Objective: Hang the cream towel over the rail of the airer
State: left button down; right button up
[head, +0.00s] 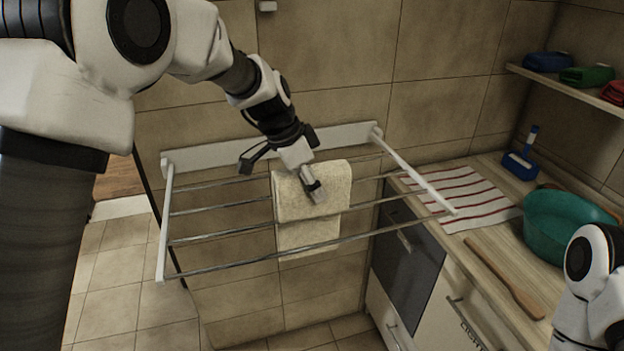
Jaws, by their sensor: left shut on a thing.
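The cream towel (334,183) is at the middle of the airer, with a broad upper part and a lower part that hangs down below it. The front rail crosses in front of the lower part. The towel lies among the middle rails, and I cannot tell exactly which rail bears it. The airer (165,225) is a white wall-mounted frame with several thin metal rails. My left gripper (316,194) is shut on the towel from above, its fingers against the upper part. My right gripper is out of view; only part of that arm shows at the lower right.
Right of the airer is a counter with a striped cloth (460,196), a green basin (560,225), a wooden utensil (505,277) and a blue brush (521,163). A shelf (540,76) above holds folded cloths. The floor below the airer is clear.

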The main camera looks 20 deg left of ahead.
pick_arm(q)
jog(key=shift+f+b, duration=3.6)
jog(key=shift+f, duration=1.25)
